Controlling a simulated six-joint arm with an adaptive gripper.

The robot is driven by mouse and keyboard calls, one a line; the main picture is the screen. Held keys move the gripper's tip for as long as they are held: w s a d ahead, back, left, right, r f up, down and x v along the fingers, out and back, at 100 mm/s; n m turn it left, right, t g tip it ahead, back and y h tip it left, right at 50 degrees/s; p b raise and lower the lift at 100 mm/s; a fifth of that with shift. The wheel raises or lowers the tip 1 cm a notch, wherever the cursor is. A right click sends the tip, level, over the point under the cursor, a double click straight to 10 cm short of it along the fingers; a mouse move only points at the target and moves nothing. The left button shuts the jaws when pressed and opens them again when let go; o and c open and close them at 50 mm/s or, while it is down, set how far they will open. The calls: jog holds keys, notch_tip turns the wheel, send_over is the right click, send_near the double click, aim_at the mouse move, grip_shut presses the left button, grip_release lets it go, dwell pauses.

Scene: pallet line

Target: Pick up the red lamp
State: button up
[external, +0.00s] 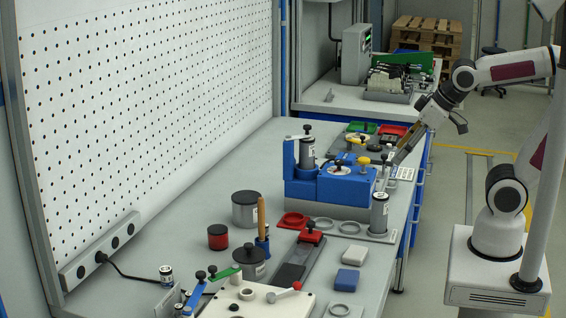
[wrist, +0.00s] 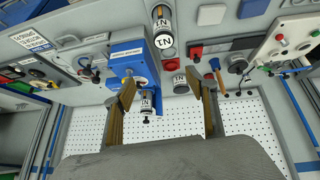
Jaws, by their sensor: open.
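No thing is clearly recognisable as a red lamp. A short red cylinder with a dark top (external: 218,237) stands on the bench left of the orange-handled tool in the external view; I cannot tell if it is the lamp. A red clamp-like part (external: 311,232) sits on a dark rail, and it also shows in the wrist view (wrist: 196,51). A flat red holder (external: 293,221) lies beside it. My gripper (external: 401,155) is above the far right part of the bench, well away from these. In the wrist view my gripper (wrist: 161,90) is open, with nothing between its fingers.
A blue fixture (external: 345,187) stands mid-bench between my gripper and the red cylinder. A labelled silver cylinder (external: 379,212) stands upright at its right. A grey can (external: 246,208) and an orange-handled tool (external: 261,219) crowd the red cylinder. A white pegboard (external: 150,100) bounds the left side.

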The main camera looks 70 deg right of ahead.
jog(key=w+f+n+t+y, duration=0.1)
jog(key=w+f+n+t, duration=0.2)
jog(key=w, duration=2.5)
jog(key=n+y, duration=0.4)
jog(key=y, duration=0.4)
send_near(227, 227)
jog(key=w, duration=0.1)
jog(key=w+f, duration=0.1)
jog(key=shift+w+f+t, duration=0.25)
jog(key=shift+w+t, duration=0.15)
jog(key=shift+s+a+f+n+y, duration=0.1)
jog(key=shift+a+f+n+y, duration=0.2)
jog(key=shift+a+f+n, duration=0.25)
jog(key=shift+d, duration=0.1)
jog(key=shift+m+x, duration=0.25)
jog(key=shift+x, duration=1.1)
